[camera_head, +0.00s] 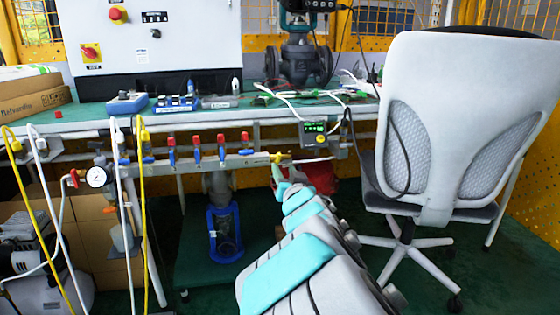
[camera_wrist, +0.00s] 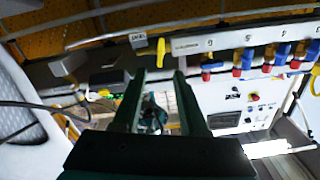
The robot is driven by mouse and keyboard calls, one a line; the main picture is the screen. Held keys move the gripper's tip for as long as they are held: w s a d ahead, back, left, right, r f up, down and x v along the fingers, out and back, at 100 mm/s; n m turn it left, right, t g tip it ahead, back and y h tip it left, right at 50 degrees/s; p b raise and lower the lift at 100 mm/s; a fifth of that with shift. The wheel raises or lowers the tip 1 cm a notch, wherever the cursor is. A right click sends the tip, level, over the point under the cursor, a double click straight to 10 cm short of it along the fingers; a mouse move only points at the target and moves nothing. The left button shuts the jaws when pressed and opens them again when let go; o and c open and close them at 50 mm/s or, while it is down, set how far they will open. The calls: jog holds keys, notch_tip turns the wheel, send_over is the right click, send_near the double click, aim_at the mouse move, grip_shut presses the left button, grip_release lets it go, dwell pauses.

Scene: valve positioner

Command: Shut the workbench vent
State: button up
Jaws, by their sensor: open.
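A yellow valve handle (camera_wrist: 161,52) sits at the end of the pale manifold bar, beside a small label I cannot read clearly. In the wrist view it points crosswise to the bar. In the head view the yellow handle (camera_head: 279,157) is small, below the bench's front edge, so its angle is hard to tell there. I take it for the vent. My gripper (camera_wrist: 159,76) is open and empty, its two dark fingers apart. The handle lies just beyond the fingertips in the picture, not between them. In the head view my arm reaches up to just below the handle.
Several red-and-blue valves (camera_head: 197,150) line the manifold bar left of the yellow handle. A small display box (camera_head: 313,135) hangs just right of it. A grey office chair (camera_head: 455,120) stands close on the right. Hoses and a pressure gauge (camera_head: 97,177) are at left.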

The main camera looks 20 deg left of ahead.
aim_at(278, 159)
jog(key=shift+x, duration=3.1)
grip_shut()
